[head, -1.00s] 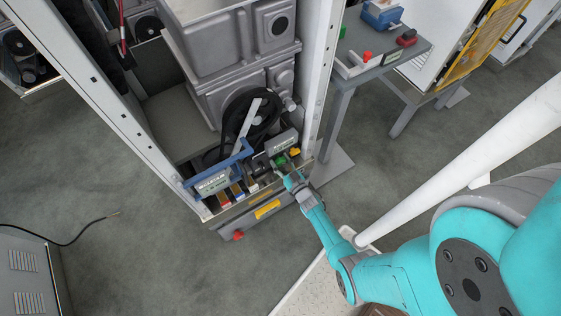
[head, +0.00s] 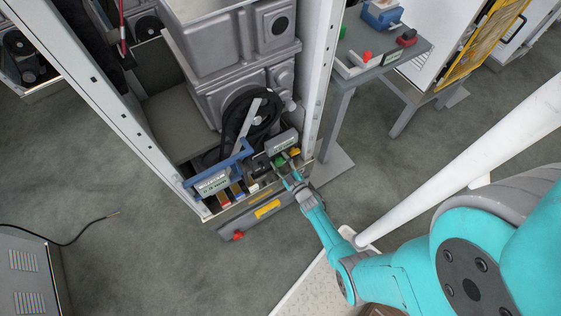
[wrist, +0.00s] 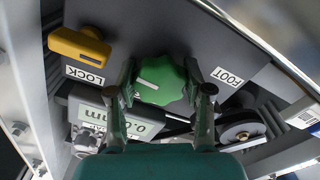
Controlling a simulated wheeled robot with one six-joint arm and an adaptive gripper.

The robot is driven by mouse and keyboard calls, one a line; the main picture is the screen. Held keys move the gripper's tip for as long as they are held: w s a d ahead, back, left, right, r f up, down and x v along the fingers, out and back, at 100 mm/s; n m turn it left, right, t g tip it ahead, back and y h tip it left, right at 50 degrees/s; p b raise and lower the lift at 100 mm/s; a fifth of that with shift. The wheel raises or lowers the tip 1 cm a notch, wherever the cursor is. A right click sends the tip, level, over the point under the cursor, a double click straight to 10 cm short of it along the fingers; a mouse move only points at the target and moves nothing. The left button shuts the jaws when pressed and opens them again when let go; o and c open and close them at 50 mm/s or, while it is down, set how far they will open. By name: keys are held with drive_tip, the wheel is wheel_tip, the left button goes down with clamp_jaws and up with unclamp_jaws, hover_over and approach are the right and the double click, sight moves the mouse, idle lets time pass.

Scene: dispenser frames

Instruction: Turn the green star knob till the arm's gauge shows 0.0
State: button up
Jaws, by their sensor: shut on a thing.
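The green star knob (wrist: 158,82) is in the upper middle of the wrist view, with a white line on its face. My gripper (wrist: 168,86) is shut on it, one finger on each side. The gauge (wrist: 88,108) is at the lower left of the wrist view; its display shows "mm" and digits, but a finger covers part of it and I cannot read the full value for sure. In the head view the knob (head: 280,161) is small, at the front right of the frame, with my gripper (head: 286,168) at it.
A yellow lock knob (wrist: 80,47) sits left of the green knob, by a LOCK label. A FOOT label (wrist: 227,76) is to the right. A blue handle (head: 217,168) and a black belt wheel (head: 250,118) are close by. A white upright (head: 318,85) stands right of the knob.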

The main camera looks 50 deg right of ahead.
idle(0.3)
drive_tip(key=o, duration=0.9)
drive_tip(key=shift+v, duration=6)
drive_tip(key=shift+a, duration=0.1)
